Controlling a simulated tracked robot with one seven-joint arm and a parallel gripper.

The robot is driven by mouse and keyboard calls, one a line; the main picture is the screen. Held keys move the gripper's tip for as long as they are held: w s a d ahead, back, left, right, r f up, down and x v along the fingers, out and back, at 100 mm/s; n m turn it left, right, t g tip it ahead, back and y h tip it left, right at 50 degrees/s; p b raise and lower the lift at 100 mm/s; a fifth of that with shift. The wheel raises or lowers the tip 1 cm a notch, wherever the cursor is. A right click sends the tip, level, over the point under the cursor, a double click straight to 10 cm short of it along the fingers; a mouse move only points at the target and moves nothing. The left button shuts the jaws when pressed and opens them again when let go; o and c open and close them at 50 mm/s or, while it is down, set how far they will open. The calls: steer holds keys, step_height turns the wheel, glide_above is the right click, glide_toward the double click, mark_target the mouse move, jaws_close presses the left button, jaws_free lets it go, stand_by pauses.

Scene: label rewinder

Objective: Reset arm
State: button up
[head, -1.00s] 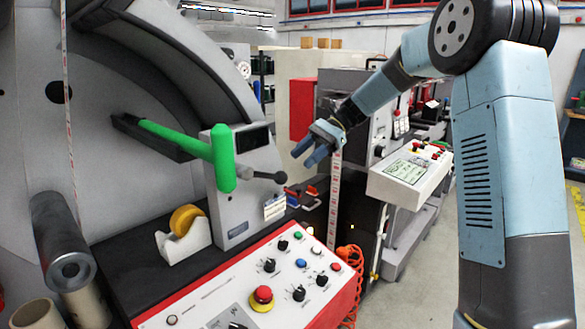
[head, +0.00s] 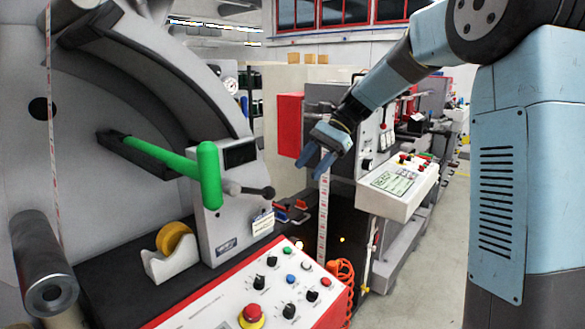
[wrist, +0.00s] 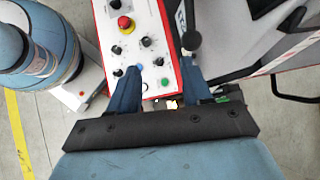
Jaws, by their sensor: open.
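My gripper (head: 317,159) hangs in the air in the head view, right of the green T-shaped handle (head: 209,174) and the black ball-ended lever (head: 266,192). Its two blue fingers are apart with nothing between them. The wrist view shows the fingers (wrist: 160,90) spread, with the control panel's edge between and beyond them. My arm reaches in from the right, bent at the elbow.
The white control panel (head: 205,312) with knobs and a red stop button (head: 251,316) is in front. A second machine with a panel (head: 396,185) stands at right. Floor at right is clear.

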steer(key=s+d+n+t+h, duration=0.4)
steer(key=s+d, duration=0.5)
steer(key=s, duration=0.4)
steer(key=s+d+n+t+h, duration=0.3)
steer(key=s+d+t, duration=0.2)
steer(key=s+d, duration=0.4)
steer(key=shift+s+d+f+n+t+h, duration=0.2)
steer(key=shift+s+f+n+t+h, duration=0.25)
steer(key=shift+s, duration=2.1)
